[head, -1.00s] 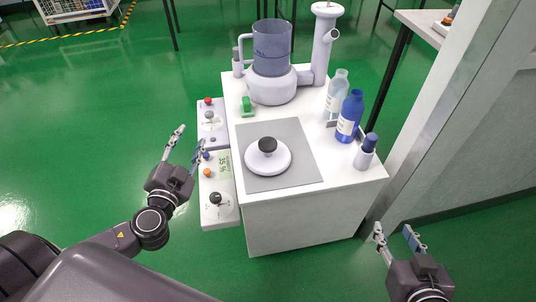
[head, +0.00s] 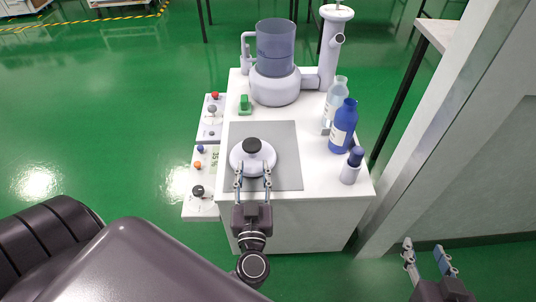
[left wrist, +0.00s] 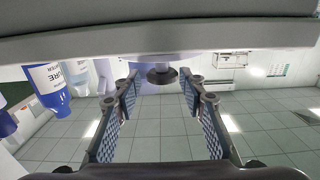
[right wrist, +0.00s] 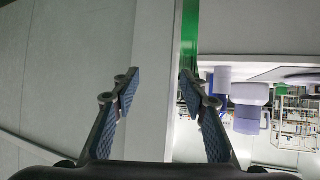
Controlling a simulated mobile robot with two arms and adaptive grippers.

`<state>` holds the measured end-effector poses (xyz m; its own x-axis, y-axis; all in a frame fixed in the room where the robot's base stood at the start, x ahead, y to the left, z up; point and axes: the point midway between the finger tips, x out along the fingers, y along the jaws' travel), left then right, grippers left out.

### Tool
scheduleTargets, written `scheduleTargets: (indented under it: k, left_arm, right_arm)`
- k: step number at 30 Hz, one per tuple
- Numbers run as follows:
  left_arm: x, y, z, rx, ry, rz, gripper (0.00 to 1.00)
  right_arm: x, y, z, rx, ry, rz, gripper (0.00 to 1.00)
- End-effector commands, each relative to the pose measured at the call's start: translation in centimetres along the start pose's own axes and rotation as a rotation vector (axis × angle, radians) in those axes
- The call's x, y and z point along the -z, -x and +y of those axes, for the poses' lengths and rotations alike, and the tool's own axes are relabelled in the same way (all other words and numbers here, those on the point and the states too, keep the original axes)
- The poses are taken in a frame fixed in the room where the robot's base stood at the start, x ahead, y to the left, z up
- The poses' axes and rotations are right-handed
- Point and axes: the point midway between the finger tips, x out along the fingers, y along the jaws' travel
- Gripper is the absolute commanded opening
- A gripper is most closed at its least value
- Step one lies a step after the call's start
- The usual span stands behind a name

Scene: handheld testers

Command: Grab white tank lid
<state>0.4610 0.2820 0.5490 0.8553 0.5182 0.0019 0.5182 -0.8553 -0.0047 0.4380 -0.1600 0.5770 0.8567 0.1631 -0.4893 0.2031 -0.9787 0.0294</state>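The white tank lid (head: 240,157) is a round disc with a black knob (head: 252,146) on top. It lies on the grey mat (head: 288,180) on the white cabinet top. My left gripper (head: 253,176) is open at the near edge of the lid, its two fingers pointing toward the knob. In the left wrist view the dark knob (left wrist: 161,77) shows ahead, between and beyond the open fingers, with nothing held. My right gripper (head: 427,250) is open and empty, low at the right, away from the cabinet; its spread fingers also show in the right wrist view (right wrist: 160,85).
A tester with a clear tank (head: 275,45) stands at the back of the cabinet. Blue bottle (head: 343,128), clear bottle (head: 334,100) and a small blue-capped bottle (head: 351,168) stand at the right. A control panel (head: 200,180) hangs on the left side. A grey post rises at right.

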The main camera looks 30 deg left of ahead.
Motion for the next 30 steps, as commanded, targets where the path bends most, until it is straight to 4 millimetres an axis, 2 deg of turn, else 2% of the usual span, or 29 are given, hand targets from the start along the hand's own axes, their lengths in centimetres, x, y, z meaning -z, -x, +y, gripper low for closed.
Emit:
scheduleTargets:
  k: [5,18,27,30]
  left_arm:
    - [0.1,-1.6,0.0,0.005,0.005,0.000,0.38]
    - [-0.3,-7.3,-0.2,0.003,0.003,-0.001,0.38]
    - [-0.4,-7.7,-0.2,0.002,0.003,-0.002,0.38]
    - [-0.4,-7.7,-0.2,0.002,0.003,-0.002,0.27]
  right_arm:
    - [-0.6,0.2,-0.4,0.008,-0.008,-0.034,0.40]
    - [-5.3,1.7,-0.1,-0.001,-0.019,-0.233,0.40]
    - [-5.8,1.8,0.0,-0.003,-0.018,-0.251,0.40]
    - [-5.8,1.8,0.0,-0.003,-0.017,-0.251,0.40]
